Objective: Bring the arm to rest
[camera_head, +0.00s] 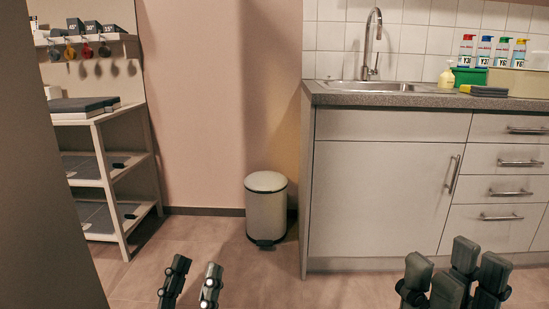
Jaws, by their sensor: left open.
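My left gripper (193,284) shows at the bottom of the head view, left of centre. Its two dark fingers stand apart with bare floor between them, so it is open and empty. My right gripper (455,280) shows at the bottom right, in front of the cabinet. Several dark grey parts of it stand close together, and I cannot tell whether its jaws are open. The rest of both arms is below the picture.
A pedal bin (266,208) stands by the wall, left of the cabinet (385,195). A shelf (100,182) stands at left. The floor between is clear.

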